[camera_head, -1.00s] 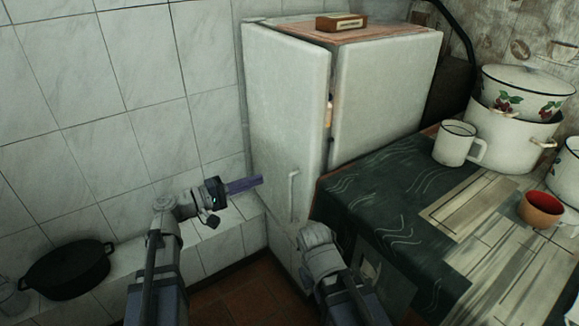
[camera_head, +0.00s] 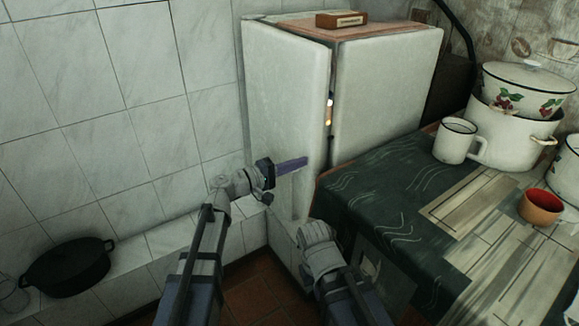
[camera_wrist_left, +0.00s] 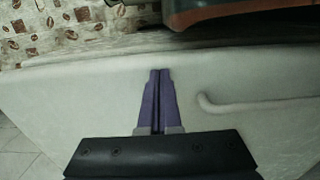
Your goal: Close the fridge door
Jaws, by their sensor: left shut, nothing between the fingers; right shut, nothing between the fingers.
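The white fridge (camera_head: 385,95) stands at the back against the tiled wall. Its door (camera_head: 285,95) is ajar; a narrow gap with a light inside shows along its right edge. My left gripper (camera_head: 306,162) is shut and empty, its purple fingers in front of the door face. In the left wrist view the shut fingers (camera_wrist_left: 160,72) point at the door (camera_wrist_left: 75,95), and the door handle (camera_wrist_left: 235,105) is to their right. I cannot tell whether the fingertips touch the door. My right arm reaches in low, below the door, but its fingers are hidden.
A table with a dark cloth (camera_head: 375,190) stands right of the door, bearing a white mug (camera_head: 455,142), enamel pots (camera_head: 510,127) and a red cup (camera_head: 540,207). A black pan (camera_head: 68,268) sits on the tiled ledge at left. A small box (camera_head: 341,19) lies on the fridge.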

